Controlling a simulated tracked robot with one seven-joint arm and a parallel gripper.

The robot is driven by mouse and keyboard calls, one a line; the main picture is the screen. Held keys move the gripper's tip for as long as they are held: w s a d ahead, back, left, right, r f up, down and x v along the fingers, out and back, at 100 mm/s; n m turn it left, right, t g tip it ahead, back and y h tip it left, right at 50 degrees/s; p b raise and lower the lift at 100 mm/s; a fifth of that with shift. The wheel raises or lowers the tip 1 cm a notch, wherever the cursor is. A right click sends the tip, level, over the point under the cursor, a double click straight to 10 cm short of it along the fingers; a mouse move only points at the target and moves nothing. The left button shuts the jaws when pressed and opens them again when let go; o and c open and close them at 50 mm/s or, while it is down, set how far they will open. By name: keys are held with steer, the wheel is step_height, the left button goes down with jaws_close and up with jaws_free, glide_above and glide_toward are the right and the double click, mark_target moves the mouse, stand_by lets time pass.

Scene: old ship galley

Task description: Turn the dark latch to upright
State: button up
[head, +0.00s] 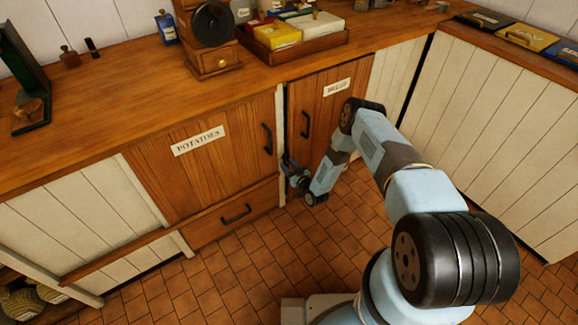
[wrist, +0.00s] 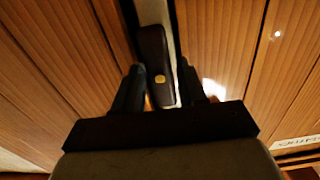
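The dark latch (wrist: 154,55) is a long, dark brown bar with a small brass-coloured disc. In the wrist view it lies roughly along the pale strip (wrist: 170,12) between two wooden doors, nearly in line with it. My gripper (wrist: 160,78) is open, with one dark finger on each side of the latch. Whether either finger touches it I cannot tell. In the head view my gripper (head: 289,168) is low at the post between the POTATOES door (head: 215,172) and the bread door (head: 325,100). I cannot make out the latch there.
Both doors have dark handles, one on the POTATOES door (head: 267,138) and one on the bread door (head: 306,124). A drawer (head: 215,222) sits below the POTATOES door. The counter (head: 130,90) above carries a grinder (head: 212,45) and a tray of packets. The tiled floor (head: 235,268) in front is clear.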

steer(key=shift+o, duration=1.4)
steer(key=shift+w+r, duration=0.15)
steer(key=shift+r, duration=0.05)
steer(key=v, duration=1.3)
steer(key=shift+s+d, duration=0.2)
steer(key=shift+s, duration=0.15)
steer(key=shift+f, duration=0.15)
